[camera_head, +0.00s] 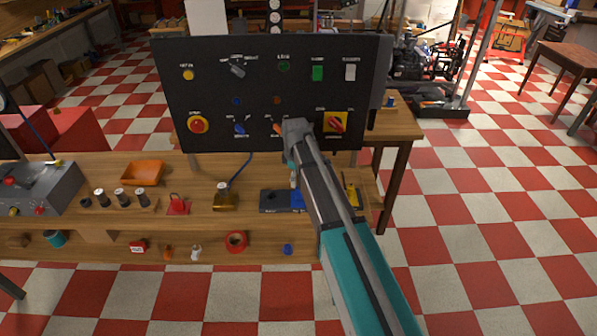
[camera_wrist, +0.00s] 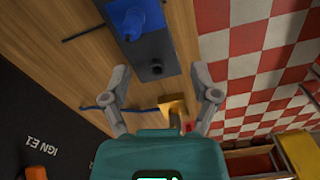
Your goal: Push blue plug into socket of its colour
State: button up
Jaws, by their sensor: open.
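A blue piece that looks like the blue plug (camera_head: 297,199) stands on a dark block (camera_head: 269,206) on the bench, partly behind my arm. A black stub (camera_wrist: 155,68) rises from the same dark block (camera_wrist: 152,48). My gripper (camera_wrist: 161,76) is open and empty above the bench, its fingers apart on both sides of the block's near end. On the upright black panel (camera_head: 205,70), a small blue round fitting (camera_head: 236,101) may be the socket; an orange one (camera_head: 277,101) is beside it.
Blue and orange knobs and red-yellow switches sit lower on the panel. On the bench stand a gold box (camera_head: 225,201) with a blue cable, a red piece (camera_head: 178,205), an orange tray (camera_head: 143,172) and several dark cylinders. The panel stands close behind my wrist.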

jog(key=s+a+r+p, duration=0.3)
jog(key=s+r, duration=0.1)
jog(key=s, duration=0.5)
jog(key=shift+a, duration=0.25)
jog(key=shift+c, duration=0.4)
dwell(1.3)
